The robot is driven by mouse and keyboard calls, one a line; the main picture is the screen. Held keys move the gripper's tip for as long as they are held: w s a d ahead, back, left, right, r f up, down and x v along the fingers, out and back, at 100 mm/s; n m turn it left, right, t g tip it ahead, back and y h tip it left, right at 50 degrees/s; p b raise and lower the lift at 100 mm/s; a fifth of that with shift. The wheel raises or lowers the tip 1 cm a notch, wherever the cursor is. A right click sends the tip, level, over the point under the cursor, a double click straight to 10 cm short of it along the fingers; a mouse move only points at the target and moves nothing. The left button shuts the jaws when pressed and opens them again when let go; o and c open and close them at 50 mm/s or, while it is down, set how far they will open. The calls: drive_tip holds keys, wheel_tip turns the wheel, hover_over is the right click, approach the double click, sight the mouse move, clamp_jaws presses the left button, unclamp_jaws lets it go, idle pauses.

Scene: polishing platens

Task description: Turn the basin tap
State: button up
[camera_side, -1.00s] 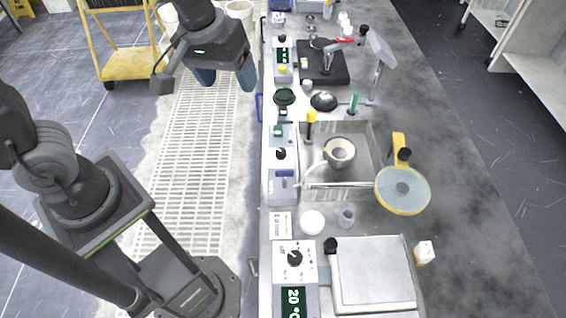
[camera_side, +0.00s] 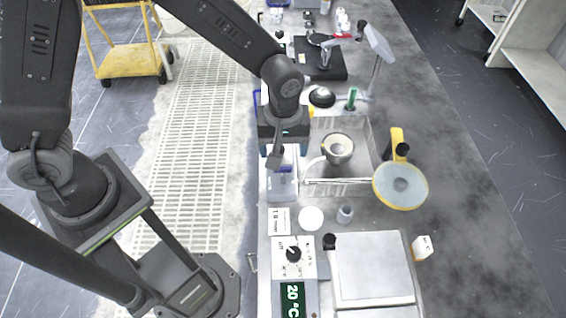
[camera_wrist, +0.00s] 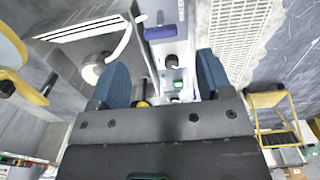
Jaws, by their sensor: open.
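The grey basin (camera_side: 355,186) is set into the bench, with a pale bowl (camera_side: 338,149) inside it. A thin white curved spout (camera_side: 312,165) reaches over its near left part and also shows in the wrist view (camera_wrist: 122,45). My gripper (camera_side: 284,140) is over the control strip at the basin's left edge, pointing down. In the wrist view my gripper (camera_wrist: 160,76) has its two blue fingers wide apart with nothing between them. A yellow part (camera_wrist: 143,104) shows beside the left finger, partly hidden by the gripper body. I cannot tell whether anything is touched.
A yellow-rimmed round disc (camera_side: 400,187) stands right of the basin. A black knob (camera_wrist: 171,61) and a green button (camera_wrist: 178,85) lie on the strip below my gripper. A flat plate (camera_side: 372,270) and a knob panel (camera_side: 293,250) are nearer.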

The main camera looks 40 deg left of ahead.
sight(283, 168)
wheel_tip(283, 168, down, 6)
drive_tip(key=shift+f, duration=0.2)
drive_tip(key=c, duration=0.9)
